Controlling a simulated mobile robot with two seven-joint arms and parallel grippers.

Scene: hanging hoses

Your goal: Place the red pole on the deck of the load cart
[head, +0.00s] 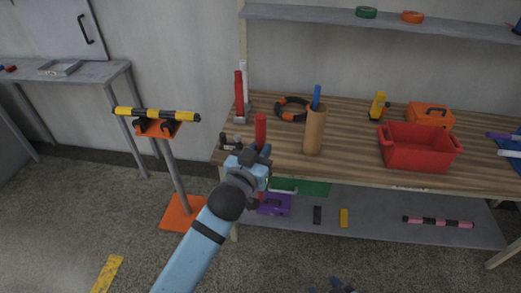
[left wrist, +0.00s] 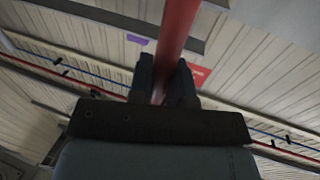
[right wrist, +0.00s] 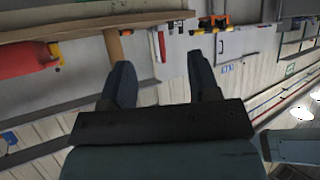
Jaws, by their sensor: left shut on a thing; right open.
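A red pole (head: 260,130) stands about upright in my left gripper (head: 261,163), in front of the workbench's left end. In the left wrist view the red pole (left wrist: 178,35) runs between the two fingers of my left gripper (left wrist: 166,85), which are shut on it. My right gripper (right wrist: 158,72) is open and empty in the right wrist view. Only dark tips of it (head: 335,286) show at the bottom edge of the head view. Another red upright piece (head: 239,92) stands on the bench behind the held pole. I cannot make out the load cart in any view.
The wooden workbench (head: 360,165) holds a brown cylinder (head: 314,130), a black-orange ring (head: 292,108), a red bin (head: 416,150) and an orange case (head: 431,115). An orange stand (head: 160,127) bearing a yellow-black bar (head: 155,114) is at left.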

